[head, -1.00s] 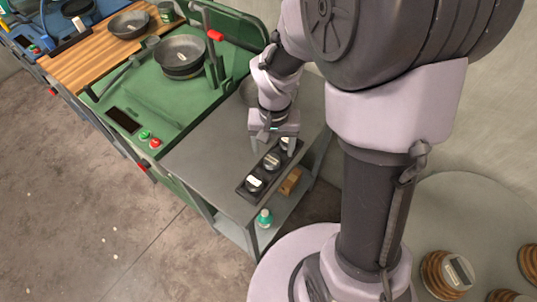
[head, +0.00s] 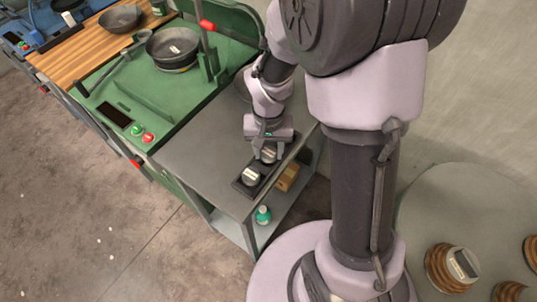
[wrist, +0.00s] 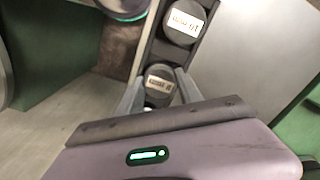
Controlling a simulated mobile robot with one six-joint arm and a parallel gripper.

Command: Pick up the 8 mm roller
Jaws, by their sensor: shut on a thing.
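A dark tray (head: 240,187) on the grey cart holds round black rollers with white labels. The front roller (head: 250,175) stands free in its place; it also shows at the top of the wrist view (wrist: 185,22). My gripper (head: 265,150) points down over the tray and is shut on the middle roller (head: 269,154). In the wrist view, its fingers (wrist: 159,88) flank this labelled roller (wrist: 160,80), which still appears to be at the tray. The labels are upside down and too small to read surely. The far roller is mostly hidden by my gripper.
The grey cart top (head: 195,150) is clear left of the tray. A teal bottle (head: 263,215) and a brown block (head: 288,177) are on the lower shelf. The green machine (head: 135,85) with a bowl (head: 172,47) stands to the left.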

